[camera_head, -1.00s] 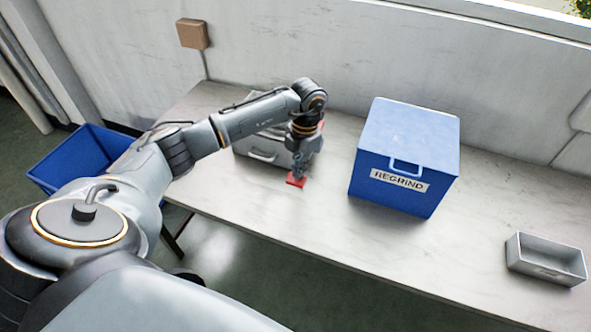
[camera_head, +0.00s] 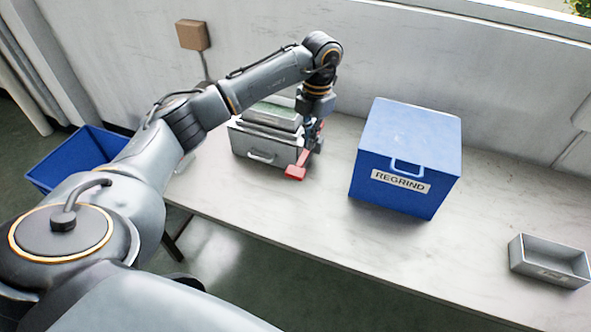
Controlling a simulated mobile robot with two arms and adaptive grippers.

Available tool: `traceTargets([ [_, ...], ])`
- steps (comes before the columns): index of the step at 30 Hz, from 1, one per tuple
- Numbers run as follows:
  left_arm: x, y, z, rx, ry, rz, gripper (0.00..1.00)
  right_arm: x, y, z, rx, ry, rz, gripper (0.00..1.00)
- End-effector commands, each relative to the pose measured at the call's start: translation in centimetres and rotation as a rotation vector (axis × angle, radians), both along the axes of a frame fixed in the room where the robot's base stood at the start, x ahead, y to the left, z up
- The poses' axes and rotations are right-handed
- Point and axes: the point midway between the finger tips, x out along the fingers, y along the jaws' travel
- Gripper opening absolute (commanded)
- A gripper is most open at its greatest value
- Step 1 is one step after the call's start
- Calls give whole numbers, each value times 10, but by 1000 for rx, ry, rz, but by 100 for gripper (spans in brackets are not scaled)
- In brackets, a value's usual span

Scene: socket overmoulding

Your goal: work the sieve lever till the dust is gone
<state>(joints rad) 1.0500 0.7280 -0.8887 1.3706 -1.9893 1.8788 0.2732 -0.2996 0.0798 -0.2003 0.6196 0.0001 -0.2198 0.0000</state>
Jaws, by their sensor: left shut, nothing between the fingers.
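My left gripper (camera_head: 314,146) is shut and empty, pointing down beside the lever at the right of the box. I cannot tell whether it touches the lever. The arm hides part of the sieve's top. No dust can be made out. My right gripper is not in view.
A blue box labelled REGRIND (camera_head: 408,155) stands right of the sieve. A small open grey tray (camera_head: 548,262) lies at the table's right. A blue bin (camera_head: 75,160) stands on the floor at left. The table (camera_head: 330,235) is clear in front.

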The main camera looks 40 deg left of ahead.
Motion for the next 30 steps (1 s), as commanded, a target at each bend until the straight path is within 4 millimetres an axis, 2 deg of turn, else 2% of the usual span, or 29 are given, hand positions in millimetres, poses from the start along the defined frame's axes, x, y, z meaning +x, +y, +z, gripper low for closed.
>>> traceTargets([
  [3, 3, -1, 22, 0, -3, 0, 0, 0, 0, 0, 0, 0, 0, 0],
  [9, 4, -1, 38, 0, 0, 0, 0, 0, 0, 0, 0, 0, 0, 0],
  [30, 4, -2, 40, -1, 0, 0, 0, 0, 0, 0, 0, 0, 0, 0],
])
